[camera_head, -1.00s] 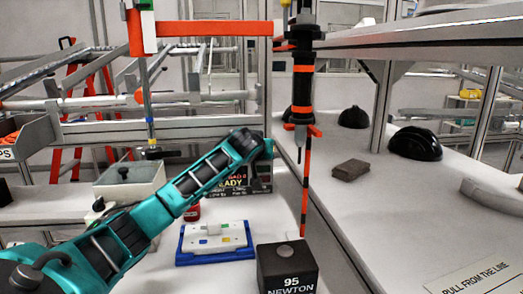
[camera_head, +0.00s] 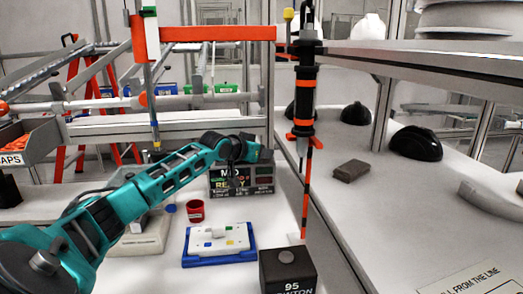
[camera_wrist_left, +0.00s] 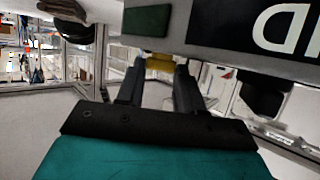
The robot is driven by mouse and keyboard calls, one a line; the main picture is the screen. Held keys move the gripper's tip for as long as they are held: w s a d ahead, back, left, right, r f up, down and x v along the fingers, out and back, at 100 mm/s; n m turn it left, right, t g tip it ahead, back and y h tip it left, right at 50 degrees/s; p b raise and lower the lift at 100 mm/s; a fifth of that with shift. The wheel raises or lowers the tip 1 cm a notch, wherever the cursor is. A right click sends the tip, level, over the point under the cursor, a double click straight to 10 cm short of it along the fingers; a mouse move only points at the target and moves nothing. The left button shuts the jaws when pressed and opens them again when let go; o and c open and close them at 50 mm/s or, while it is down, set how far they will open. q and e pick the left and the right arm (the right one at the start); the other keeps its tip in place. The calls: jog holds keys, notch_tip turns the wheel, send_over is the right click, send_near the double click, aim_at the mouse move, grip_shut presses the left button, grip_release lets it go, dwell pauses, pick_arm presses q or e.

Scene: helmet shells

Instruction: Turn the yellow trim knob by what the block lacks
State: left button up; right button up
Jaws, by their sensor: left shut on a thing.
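The yellow trim knob (camera_wrist_left: 160,63) shows in the left wrist view, between the fingertips of my left gripper (camera_wrist_left: 157,76), below the edge of a grey housing. The left gripper is shut on it. In the head view my left gripper (camera_head: 248,152) is at the display unit (camera_head: 240,189), covering its upper part; the knob is hidden there. The lit text is partly covered; "READY" shows. The black block (camera_head: 287,270), marked "95 NEWTON", stands on the table at the front, with a grey round top piece. My right gripper is not in view.
A blue-rimmed tray (camera_head: 218,262) with a white plate and a red cup (camera_head: 195,211) stand on the table. An orange-and-black vertical tool (camera_head: 304,95) hangs right of the display. Dark helmet shells (camera_head: 415,143) and a brown block (camera_head: 351,170) lie on the right bench.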

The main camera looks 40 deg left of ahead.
pick_arm(q)
jog(key=shift+a+m+h, duration=0.1)
jog(key=shift+m+h, duration=0.4)
jog(key=shift+h, duration=0.1)
jog(key=o, duration=1)
jog(key=shift+o, duration=0.2)
jog(key=v, duration=1.3)
dwell(0.5)
